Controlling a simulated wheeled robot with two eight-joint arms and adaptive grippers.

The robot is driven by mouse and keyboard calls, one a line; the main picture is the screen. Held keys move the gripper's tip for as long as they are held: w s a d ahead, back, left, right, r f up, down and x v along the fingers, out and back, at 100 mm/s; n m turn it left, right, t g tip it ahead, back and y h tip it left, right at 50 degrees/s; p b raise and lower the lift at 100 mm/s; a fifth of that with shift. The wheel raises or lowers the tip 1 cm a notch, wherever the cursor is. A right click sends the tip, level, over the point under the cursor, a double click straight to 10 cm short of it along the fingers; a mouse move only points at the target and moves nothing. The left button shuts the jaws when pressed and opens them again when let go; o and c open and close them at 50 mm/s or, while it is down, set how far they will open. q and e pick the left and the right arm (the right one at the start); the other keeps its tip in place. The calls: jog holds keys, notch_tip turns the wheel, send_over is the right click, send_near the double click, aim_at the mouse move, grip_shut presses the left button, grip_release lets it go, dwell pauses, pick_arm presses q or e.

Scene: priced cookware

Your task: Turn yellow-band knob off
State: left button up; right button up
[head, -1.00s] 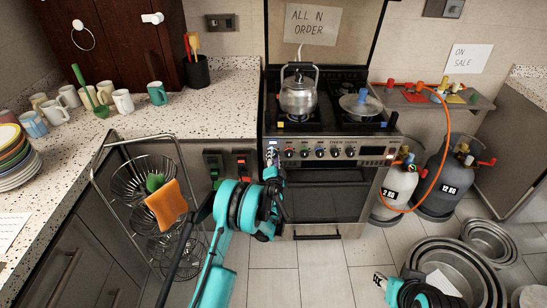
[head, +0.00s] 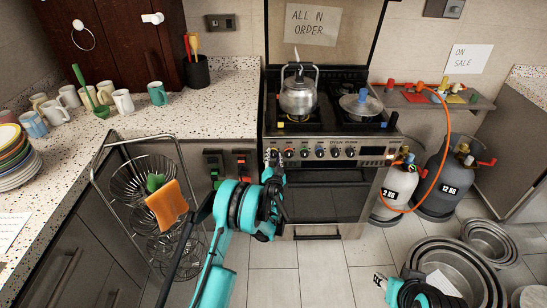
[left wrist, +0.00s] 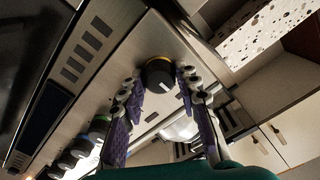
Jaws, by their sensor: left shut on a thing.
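The stove (head: 325,152) has a row of dark knobs with coloured bands along its front panel. The yellow-band knob (left wrist: 159,72) is at the end of this row in the left wrist view, black with a pale pointer line on its face. My left gripper (head: 274,160) is at the left end of the panel in the head view and partly hides that knob. In the left wrist view its purple-padded fingers (left wrist: 158,92) stand on either side of the knob, shut on it. My right gripper (head: 381,281) is low at the right, apart from the stove; its jaw opening is unclear.
A wire rack (head: 122,205) is at the left, metal pans (head: 477,268) at lower right.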

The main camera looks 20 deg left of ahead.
pick_arm(q)
jog(key=o, duration=0.9)
jog(key=v, duration=0.7)
jog(key=shift+s, duration=0.3)
